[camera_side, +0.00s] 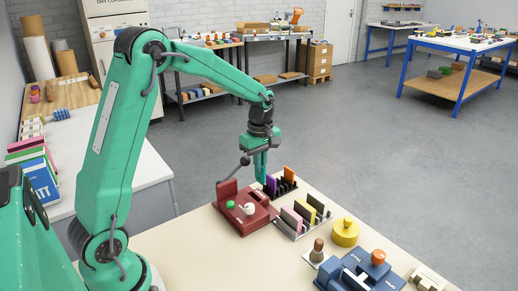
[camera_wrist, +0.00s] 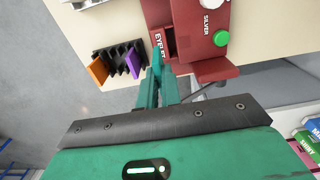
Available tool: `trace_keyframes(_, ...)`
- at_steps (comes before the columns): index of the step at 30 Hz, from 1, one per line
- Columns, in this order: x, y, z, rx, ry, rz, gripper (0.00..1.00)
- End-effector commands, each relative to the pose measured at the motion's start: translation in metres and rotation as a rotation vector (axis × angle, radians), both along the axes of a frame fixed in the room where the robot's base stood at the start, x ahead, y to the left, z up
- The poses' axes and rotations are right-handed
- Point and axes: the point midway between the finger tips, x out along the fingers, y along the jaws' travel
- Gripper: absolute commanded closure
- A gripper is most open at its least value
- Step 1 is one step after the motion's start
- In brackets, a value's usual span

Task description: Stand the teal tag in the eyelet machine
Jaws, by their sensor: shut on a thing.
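The eyelet machine (camera_side: 252,219) is a dark red block with an upright plate, a green button and a white knob. In the wrist view the machine (camera_wrist: 207,62) bears the words EYELET and SILVER and has a recess beside EYELET. My gripper (camera_side: 261,181) points down at the machine's far right side. In the wrist view my gripper (camera_wrist: 158,76) is shut, with a narrow teal piece, the teal tag (camera_wrist: 158,57), at its fingertips beside the EYELET end. The tag is mostly hidden by the fingers. I cannot tell whether it touches the machine.
A black slotted rack (camera_wrist: 118,54) holds a purple tag (camera_wrist: 133,65) and an orange tag (camera_wrist: 97,70) close beside my fingers. Another rack (camera_side: 290,232) with pink, yellow and dark pieces, a yellow pot (camera_side: 345,235) and a blue machine (camera_side: 345,276) stand to the right. The front left tabletop is clear.

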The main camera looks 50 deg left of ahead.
Motion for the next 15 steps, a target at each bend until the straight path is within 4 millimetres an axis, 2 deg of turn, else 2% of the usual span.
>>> trace_keyframes(6,-0.02,-0.003,-0.001,0.0,-0.001,0.0,1.0)
trace_keyframes(15,-0.023,-0.004,-0.002,0.0,0.0,0.0,1.0)
